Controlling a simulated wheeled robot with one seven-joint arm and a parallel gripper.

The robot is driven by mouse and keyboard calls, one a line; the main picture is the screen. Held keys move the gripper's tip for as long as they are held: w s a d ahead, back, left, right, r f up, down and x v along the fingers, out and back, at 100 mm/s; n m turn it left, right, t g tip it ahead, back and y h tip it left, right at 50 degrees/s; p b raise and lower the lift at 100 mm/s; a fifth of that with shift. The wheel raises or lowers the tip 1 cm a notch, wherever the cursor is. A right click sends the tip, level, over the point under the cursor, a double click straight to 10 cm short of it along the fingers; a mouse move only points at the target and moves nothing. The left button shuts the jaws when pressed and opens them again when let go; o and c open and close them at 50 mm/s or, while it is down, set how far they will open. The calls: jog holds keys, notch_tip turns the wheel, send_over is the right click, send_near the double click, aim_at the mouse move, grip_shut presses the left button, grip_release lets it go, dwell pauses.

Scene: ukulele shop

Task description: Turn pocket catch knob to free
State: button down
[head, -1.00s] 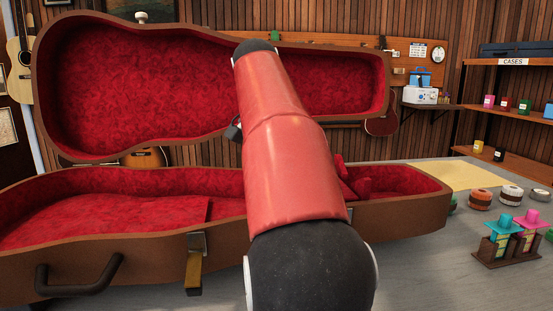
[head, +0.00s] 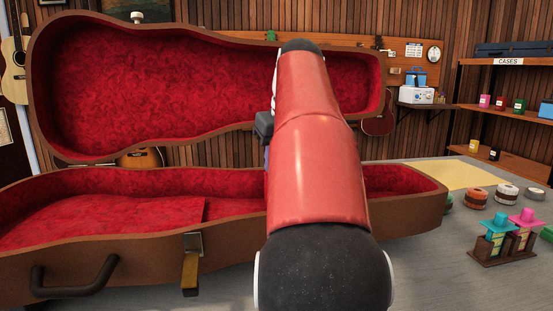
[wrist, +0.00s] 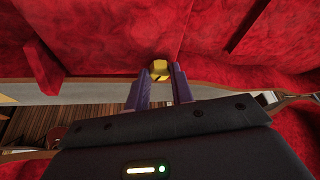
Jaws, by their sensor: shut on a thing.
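The pocket catch knob (wrist: 159,66) is a small brass-yellow piece against the red plush lining in the wrist view. My gripper (wrist: 158,75) has its two purple fingers on either side of the knob and is shut on it. The knob's exact turn angle is hard to make out. In the head view, my red and black arm hides the knob and most of the gripper. The open ukulele case (head: 110,245) lies on the counter, brown outside and red inside, with its lid (head: 150,90) raised behind.
A brass latch (head: 191,268) and a dark handle (head: 75,280) are on the case's front. The grey counter (head: 420,270) has bare room right of the case. Teal and pink pieces stand in a small rack (head: 505,248), with several round tins behind.

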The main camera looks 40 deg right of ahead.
jog(key=n, duration=0.1)
jog(key=n+y, duration=0.1)
jog(key=n, duration=0.1)
jog(key=n+y, duration=0.1)
jog(key=n, duration=0.1)
jog(key=shift+d, duration=0.25)
jog(key=shift+n, duration=0.3)
jog(key=c, duration=1.2)
grip_release()
